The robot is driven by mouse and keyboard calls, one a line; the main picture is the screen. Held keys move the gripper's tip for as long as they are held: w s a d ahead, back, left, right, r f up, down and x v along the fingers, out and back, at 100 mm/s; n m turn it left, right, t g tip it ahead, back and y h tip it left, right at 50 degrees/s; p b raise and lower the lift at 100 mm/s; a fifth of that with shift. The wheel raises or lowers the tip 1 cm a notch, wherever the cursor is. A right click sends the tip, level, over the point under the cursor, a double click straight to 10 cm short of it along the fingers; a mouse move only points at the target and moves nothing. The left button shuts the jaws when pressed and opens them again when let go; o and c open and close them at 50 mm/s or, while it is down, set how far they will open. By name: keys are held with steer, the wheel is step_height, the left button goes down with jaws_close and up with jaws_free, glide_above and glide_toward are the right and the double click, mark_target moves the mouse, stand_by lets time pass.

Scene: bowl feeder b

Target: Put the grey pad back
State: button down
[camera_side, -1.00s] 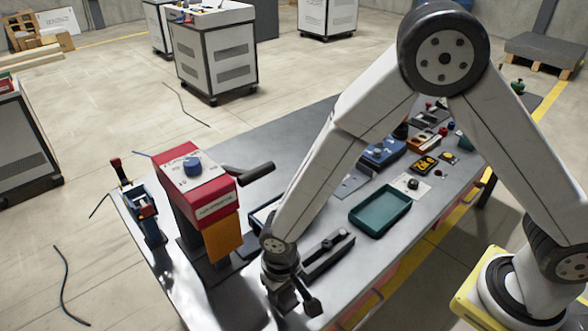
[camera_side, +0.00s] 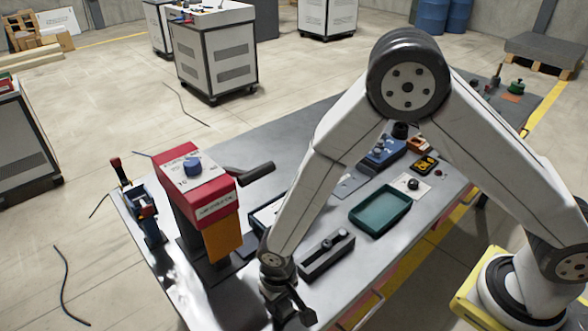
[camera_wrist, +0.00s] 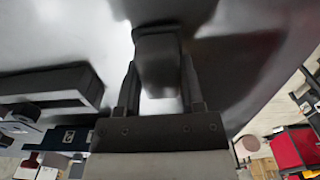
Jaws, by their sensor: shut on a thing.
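My gripper (camera_wrist: 160,95) is shut on a grey pad (camera_wrist: 158,62), which sits between the two fingers in the wrist view. In the side view my gripper (camera_side: 291,304) is at the near edge of the metal table, in front of the red machine. The pad is small and dark there, and its outline is hard to separate from the fingers. I cannot tell whether the pad touches the table surface.
A long black fixture (camera_side: 327,257) with a knob lies right of my gripper. A teal tray (camera_side: 380,210) stands beyond it. The red machine (camera_side: 207,188) with an orange front stands left. Small parts crowd the table's far right; bare metal table (camera_side: 285,155) lies behind the machine.

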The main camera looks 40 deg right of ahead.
steer(key=shift+c, duration=1)
jaws_free()
steer(key=shift+f, duration=0.15)
steer(key=shift+r, duration=0.2)
step_height(320, 180, up, 12)
stand_by(0.4)
steer(key=s+d+r+t, duration=0.1)
steer(key=s+d+r, duration=0.1)
steer(key=d, duration=0.9)
steer(key=s+d+r+t, duration=0.1)
steer(key=s+d+r, duration=0.2)
steer(key=d, duration=0.8)
steer(key=shift+d+t, duration=0.3)
steer(key=shift+r, duration=0.1)
